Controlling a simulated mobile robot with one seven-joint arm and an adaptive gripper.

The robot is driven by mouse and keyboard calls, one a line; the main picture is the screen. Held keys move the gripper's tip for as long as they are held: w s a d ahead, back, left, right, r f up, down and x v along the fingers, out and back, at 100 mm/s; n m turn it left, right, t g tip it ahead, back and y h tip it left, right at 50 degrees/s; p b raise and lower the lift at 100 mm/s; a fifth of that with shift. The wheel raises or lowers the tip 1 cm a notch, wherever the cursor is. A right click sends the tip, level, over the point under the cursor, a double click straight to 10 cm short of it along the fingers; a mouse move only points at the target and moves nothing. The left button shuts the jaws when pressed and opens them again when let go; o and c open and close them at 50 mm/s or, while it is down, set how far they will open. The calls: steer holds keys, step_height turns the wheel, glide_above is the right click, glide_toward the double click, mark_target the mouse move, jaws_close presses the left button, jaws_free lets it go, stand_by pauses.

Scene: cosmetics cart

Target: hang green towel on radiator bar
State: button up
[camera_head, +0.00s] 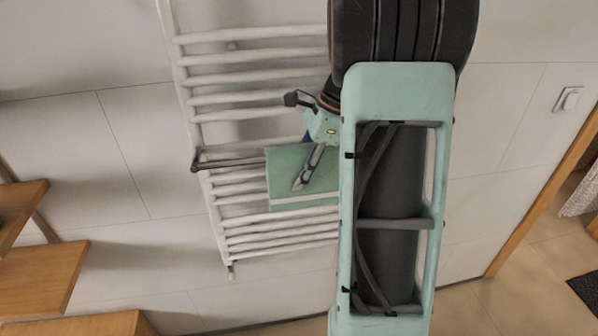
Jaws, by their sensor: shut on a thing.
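A dark bar (235,162) runs across the radiator. The towel's top edge is a little above the bar's height, and the bar is hidden behind or under it. I cannot tell whether the towel rests on the bar. My gripper (299,183) lies over the towel's front and is shut on the towel. My arm covers the towel's right side and the radiator's right part.
Wooden shelves (42,277) stand at the lower left. A dark mat (590,289) lies on the floor at the far right. The wall left of the radiator is bare.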

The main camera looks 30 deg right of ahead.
steer(key=o, duration=1.3)
steer(key=shift+o, duration=0.2)
steer(key=shift+r, duration=0.1)
steer(key=v, duration=1.2)
steer(key=shift+s+d, duration=0.1)
steer(key=shift+d, duration=0.05)
